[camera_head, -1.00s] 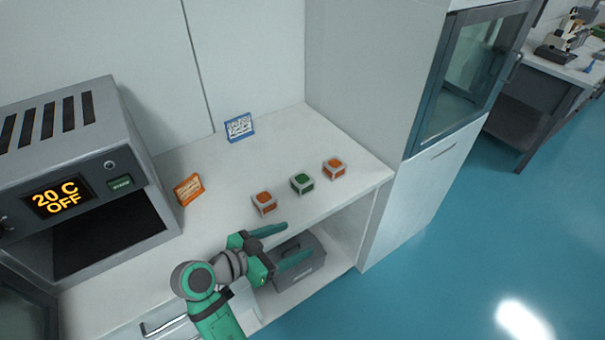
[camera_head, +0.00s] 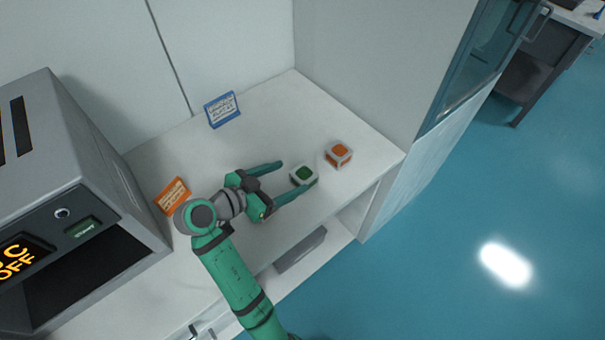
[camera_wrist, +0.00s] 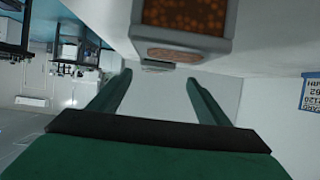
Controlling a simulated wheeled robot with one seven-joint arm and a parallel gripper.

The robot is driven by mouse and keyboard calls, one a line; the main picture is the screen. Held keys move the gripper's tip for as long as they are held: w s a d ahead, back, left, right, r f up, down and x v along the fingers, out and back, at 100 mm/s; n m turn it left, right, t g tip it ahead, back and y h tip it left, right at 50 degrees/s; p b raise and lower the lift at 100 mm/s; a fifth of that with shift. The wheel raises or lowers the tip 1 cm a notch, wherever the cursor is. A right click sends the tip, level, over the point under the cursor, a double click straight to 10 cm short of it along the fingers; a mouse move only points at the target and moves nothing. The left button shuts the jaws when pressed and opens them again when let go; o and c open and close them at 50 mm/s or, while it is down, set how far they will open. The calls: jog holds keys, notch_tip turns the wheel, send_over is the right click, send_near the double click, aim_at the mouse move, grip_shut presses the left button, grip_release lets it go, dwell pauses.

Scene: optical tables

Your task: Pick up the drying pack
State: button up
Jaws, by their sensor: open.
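Small grey-white cubes with coloured bead windows look like the drying packs. A third, orange cube seen earlier is hidden by my gripper in the head view. An orange-beaded cube (camera_wrist: 187,20) is large and close in the wrist view, at the top edge and cut off by it. My gripper (camera_head: 294,176) is over the shelf, fingers spread and pointing right. In the wrist view, nothing is held between its fingers (camera_wrist: 159,78).
An orange sign (camera_head: 173,195) stands left of my gripper and a blue sign (camera_head: 222,109) behind it. A grey oven (camera_head: 60,150) is at the left. A tall cabinet (camera_head: 385,60) bounds the right. A grey box (camera_head: 300,250) is below the counter.

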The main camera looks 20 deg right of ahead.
aim_at(301, 176)
jog(key=shift+x, duration=1.1)
jog(key=shift+s+f+x, duration=0.15)
jog(key=shift+x, duration=0.65)
jog(key=shift+s+f+x, duration=0.1)
jog(key=shift+f+x, duration=0.05)
jog(key=shift+x, duration=0.65)
jog(key=shift+s+f+x, duration=0.15)
jog(key=shift+x, duration=0.7)
jog(key=c, duration=1.2)
